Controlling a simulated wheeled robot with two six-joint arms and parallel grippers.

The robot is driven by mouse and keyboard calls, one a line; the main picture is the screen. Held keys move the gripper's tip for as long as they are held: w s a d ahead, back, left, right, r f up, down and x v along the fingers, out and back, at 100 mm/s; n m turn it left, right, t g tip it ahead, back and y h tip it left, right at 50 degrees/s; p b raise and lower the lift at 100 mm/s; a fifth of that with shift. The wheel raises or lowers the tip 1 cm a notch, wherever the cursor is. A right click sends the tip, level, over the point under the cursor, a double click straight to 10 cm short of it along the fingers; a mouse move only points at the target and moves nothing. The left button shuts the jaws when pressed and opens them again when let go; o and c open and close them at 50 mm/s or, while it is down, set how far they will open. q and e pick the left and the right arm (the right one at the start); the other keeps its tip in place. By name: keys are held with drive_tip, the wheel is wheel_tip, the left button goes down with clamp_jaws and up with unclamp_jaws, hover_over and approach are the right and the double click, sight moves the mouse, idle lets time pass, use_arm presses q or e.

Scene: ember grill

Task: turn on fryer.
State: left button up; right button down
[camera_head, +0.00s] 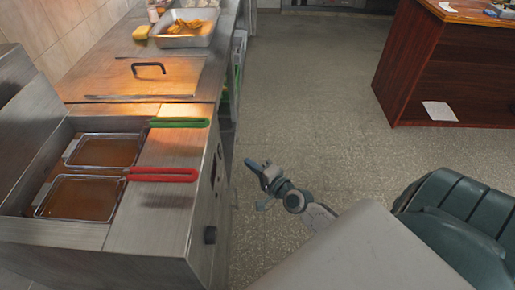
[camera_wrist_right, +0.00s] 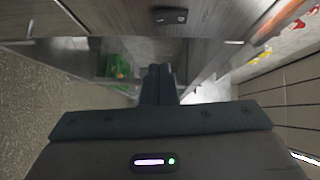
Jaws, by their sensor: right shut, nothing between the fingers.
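The steel fryer (camera_head: 150,235) stands at the left in the head view. It has two oil wells with a green-handled basket (camera_head: 180,122) and a red-handled basket (camera_head: 162,174). Its front panel carries a dark round knob (camera_head: 210,235) and a dark switch-like part (camera_head: 214,168). My right gripper (camera_head: 254,166) is shut and empty over the floor, in front of the panel and apart from it. In the right wrist view the shut fingers (camera_wrist_right: 158,72) point ahead, and a black switch (camera_wrist_right: 170,16) shows on a grey panel above them. My left gripper is not in view.
A steel counter with a lid handle (camera_head: 148,68) and a food tray (camera_head: 187,27) continues behind the fryer. A wooden cabinet (camera_head: 430,75) stands at the back right. The floor (camera_head: 310,100) between them is clear. A dark green padded object (camera_head: 455,220) is at the lower right.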

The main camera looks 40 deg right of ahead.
sight(220, 151)
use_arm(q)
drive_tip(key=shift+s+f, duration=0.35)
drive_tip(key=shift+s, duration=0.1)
use_arm(e)
drive_tip(key=w+a+f, duration=0.1)
drive_tip(key=w+a, duration=0.2)
drive_tip(key=w, duration=0.4)
drive_tip(key=shift+a, duration=0.4)
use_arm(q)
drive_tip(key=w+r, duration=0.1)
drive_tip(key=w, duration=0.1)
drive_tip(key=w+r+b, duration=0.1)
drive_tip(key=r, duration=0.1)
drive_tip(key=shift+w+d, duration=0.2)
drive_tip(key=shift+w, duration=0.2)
use_arm(e)
drive_tip(key=shift+w+a, duration=0.15)
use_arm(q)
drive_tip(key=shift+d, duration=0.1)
use_arm(e)
drive_tip(key=shift+f, duration=0.1)
